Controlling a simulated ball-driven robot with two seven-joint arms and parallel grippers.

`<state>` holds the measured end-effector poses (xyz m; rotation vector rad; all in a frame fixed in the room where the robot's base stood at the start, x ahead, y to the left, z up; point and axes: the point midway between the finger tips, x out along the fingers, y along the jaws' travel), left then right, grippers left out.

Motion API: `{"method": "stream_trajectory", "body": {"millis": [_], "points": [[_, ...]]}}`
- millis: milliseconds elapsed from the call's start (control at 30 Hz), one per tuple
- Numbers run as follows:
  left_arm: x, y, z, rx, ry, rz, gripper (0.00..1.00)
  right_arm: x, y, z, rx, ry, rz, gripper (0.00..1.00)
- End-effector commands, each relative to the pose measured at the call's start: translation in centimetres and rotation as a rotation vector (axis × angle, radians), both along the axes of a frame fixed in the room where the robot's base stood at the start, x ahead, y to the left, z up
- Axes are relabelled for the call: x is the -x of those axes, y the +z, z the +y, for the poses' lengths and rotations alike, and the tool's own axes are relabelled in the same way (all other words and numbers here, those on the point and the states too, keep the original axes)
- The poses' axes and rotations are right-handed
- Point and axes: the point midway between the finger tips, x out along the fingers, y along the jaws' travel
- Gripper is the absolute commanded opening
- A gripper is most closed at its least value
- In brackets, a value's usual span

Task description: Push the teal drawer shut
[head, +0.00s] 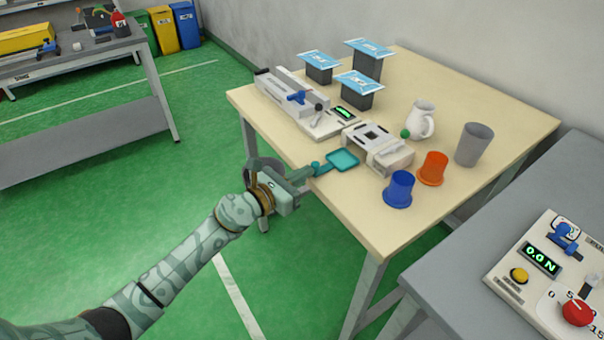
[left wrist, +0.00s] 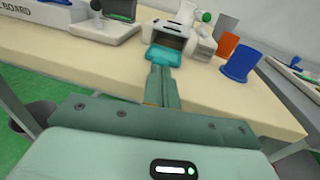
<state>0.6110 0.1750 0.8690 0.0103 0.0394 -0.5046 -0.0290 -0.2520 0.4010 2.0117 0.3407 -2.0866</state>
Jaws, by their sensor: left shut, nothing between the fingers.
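The teal drawer (head: 342,160) stands out like a shallow tray from the front of a white box-shaped device (head: 385,148) on the wooden table. A small teal knob (head: 316,166) is at its near end. In the left wrist view the drawer (left wrist: 163,56) lies straight ahead, below the dark opening of the white device (left wrist: 175,32). My left gripper (head: 308,174) is shut and empty at the table edge, with its fingertips close to the knob. In the left wrist view the shut fingers (left wrist: 160,72) point at the drawer and hide its near end. I cannot tell whether they touch it. My right gripper is not in view.
A blue cup (head: 398,190), an orange cup (head: 433,168), a grey cup (head: 474,145) and a white jug (head: 421,120) stand right of the device. A long white machine (head: 295,100) and dark bins with blue packets are behind. A grey bench (head: 450,250) adjoins at right.

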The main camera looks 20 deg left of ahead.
Motion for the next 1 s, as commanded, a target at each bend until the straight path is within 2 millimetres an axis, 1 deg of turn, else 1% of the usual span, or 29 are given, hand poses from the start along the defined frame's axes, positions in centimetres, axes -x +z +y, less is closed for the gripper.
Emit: {"method": "stream_trajectory", "body": {"millis": [100,167,400,500,600,867,1000], "points": [[-0.1,0.0,0.0,0.000,0.000,0.000,0.00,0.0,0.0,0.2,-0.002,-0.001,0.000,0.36],[-0.5,0.0,-0.3,0.002,0.000,-0.001,0.00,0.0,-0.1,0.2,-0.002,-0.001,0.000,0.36],[-4.2,-0.1,-3.2,0.002,0.000,0.000,0.00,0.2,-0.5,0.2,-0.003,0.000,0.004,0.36],[-5.1,-0.1,-3.9,0.001,0.001,0.000,0.00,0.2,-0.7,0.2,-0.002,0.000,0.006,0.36],[-5.4,0.0,-4.1,0.000,0.001,0.000,0.00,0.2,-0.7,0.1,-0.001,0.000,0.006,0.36],[-5.3,0.0,-4.1,0.000,0.001,0.000,0.00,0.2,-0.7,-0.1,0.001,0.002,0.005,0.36],[-5.3,0.0,-3.8,-0.001,0.001,0.000,0.00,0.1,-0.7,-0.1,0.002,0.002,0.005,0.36]]}}
